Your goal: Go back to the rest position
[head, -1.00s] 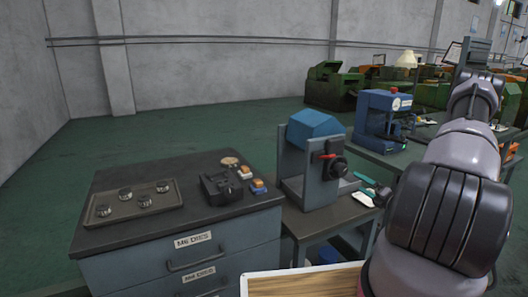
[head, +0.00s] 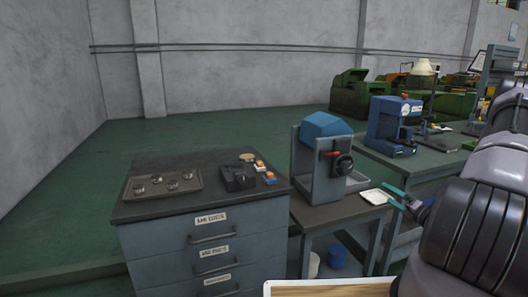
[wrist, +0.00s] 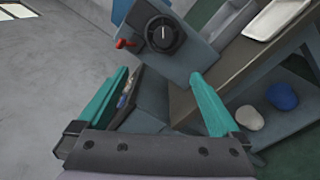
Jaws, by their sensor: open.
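My gripper (wrist: 162,88) shows in the wrist view with its two teal fingers spread wide and nothing between them. In the head view my gripper (head: 393,196) hangs in the air at the right, in front of the small tables, with my grey and black arm filling the right edge. Behind the fingers in the wrist view is a grey machine with a black dial (wrist: 162,34) and a red lever. The gripper looks apart from it.
A drawer cabinet (head: 155,240) carries a tray (head: 190,192) of metal parts and a black block (head: 238,178). A blue-topped machine (head: 325,127) and a white dish (head: 374,196) stand on a table right of it. Another blue machine (head: 392,120) is farther back. Green floor lies open behind.

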